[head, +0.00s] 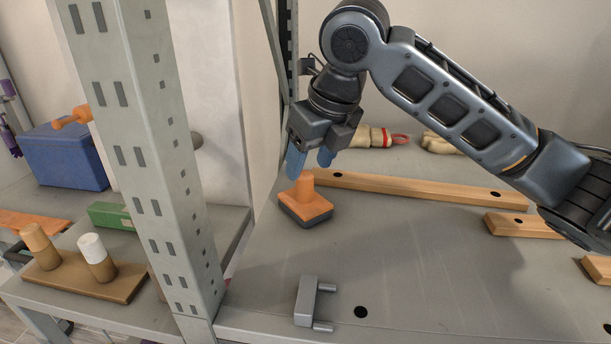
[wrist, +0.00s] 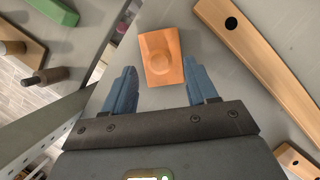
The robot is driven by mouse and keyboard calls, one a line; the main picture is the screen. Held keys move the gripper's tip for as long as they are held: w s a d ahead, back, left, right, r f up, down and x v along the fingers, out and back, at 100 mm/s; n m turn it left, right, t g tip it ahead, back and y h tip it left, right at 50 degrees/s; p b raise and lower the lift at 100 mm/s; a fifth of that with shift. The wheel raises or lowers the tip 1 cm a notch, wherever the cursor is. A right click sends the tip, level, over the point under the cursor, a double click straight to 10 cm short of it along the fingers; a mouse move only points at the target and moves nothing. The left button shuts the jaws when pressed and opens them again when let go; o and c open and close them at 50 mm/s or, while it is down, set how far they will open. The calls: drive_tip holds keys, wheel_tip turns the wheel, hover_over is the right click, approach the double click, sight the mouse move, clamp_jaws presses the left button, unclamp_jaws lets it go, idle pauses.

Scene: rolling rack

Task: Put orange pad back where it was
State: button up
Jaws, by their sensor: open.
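The orange pad (head: 305,206) is an orange block with a round upright knob and a dark base. It rests on the grey shelf (head: 400,250), near the left end of a long wooden strip. In the wrist view the orange pad (wrist: 160,56) lies just beyond and between the fingertips, with its round knob facing the camera. My gripper (head: 310,165) has blue fingers, is open and empty, and hangs just above the pad's knob. The gripper's fingers also show in the wrist view (wrist: 160,90), spread to either side with a gap between them.
A grey upright post (head: 150,150) stands left of the pad. A long wooden strip (head: 420,188) with dark holes lies behind it. A grey handle-shaped piece (head: 305,300) lies in front. Left of the post are a blue box (head: 62,158), a green block (head: 108,215) and a board with pegs (head: 75,285).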

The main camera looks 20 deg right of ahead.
drive_tip(key=v, duration=0.7)
drive_tip(key=shift+r, duration=0.15)
drive_tip(key=shift+s, duration=0.1)
idle(1.1)
